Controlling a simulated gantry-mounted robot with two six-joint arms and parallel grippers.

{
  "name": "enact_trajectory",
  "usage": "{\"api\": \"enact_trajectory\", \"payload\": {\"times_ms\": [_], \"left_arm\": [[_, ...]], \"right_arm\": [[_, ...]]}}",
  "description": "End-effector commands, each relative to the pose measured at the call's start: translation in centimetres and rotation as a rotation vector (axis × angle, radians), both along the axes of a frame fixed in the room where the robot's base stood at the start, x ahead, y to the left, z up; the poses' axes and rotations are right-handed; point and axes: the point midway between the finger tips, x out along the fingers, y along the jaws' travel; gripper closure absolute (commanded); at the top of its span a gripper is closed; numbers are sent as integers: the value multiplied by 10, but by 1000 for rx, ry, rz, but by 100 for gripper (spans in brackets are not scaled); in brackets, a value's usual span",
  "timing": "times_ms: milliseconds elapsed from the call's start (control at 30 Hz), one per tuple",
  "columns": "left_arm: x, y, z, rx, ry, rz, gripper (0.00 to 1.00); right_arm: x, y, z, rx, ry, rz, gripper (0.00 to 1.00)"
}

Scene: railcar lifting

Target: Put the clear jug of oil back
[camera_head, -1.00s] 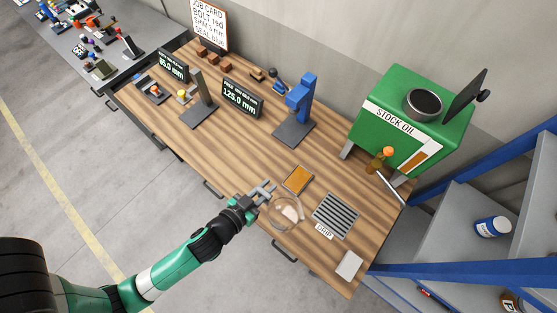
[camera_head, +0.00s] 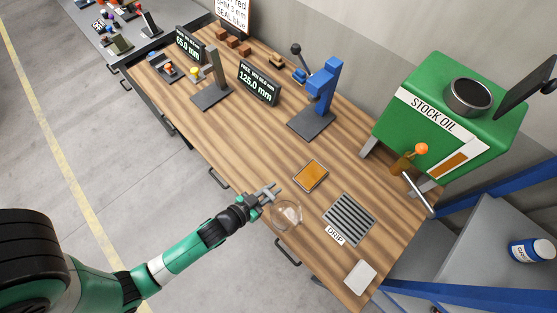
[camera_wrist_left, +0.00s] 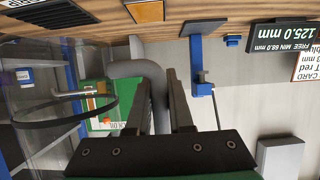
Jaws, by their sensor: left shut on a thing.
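The clear jug (camera_head: 287,215) is at the front edge of the wooden bench in the head view. It is see-through, and I cannot tell whether it touches the bench top. My left gripper (camera_head: 270,192) is shut on its grey handle. In the left wrist view the handle (camera_wrist_left: 137,69) curves between the fingers of my left gripper (camera_wrist_left: 168,78). The jug's clear wall and dark ring fill the left side of that view. Its contents are hard to make out. My right gripper is not in view.
An orange-topped square plate (camera_head: 311,175) and a slatted DRIP tray (camera_head: 350,219) lie near the jug. A green STOCK OIL tank (camera_head: 432,115) stands at the back right. A white block (camera_head: 360,278) sits at the right end.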

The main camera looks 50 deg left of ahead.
Motion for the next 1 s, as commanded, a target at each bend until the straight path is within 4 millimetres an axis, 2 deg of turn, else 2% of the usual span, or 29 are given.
{"api": "enact_trajectory", "payload": {"times_ms": [67, 133, 267, 300, 367, 400, 500, 600, 800, 1000], "left_arm": [[7, 11, 0, -2, -5, 15, 100], [12, 18, -13, 1, -5, 17, 100], [22, 28, -19, 1, -9, 13, 100], [29, 36, -28, 0, -9, 17, 100], [40, 48, -35, 1, -13, 17, 100], [44, 52, -48, 0, -7, 13, 100], [56, 64, -66, 1, -7, 12, 100], [62, 71, -74, 1, -6, 9, 100], [66, 74, -77, 2, -5, 6, 100], [70, 79, -111, 1, -3, 5, 100]], "right_arm": [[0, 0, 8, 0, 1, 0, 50], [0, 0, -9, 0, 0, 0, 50], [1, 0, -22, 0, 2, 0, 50], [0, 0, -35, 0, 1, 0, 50], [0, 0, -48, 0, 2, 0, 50], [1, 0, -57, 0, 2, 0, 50], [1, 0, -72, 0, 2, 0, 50], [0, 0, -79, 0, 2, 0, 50], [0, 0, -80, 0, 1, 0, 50], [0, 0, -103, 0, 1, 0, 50]]}}
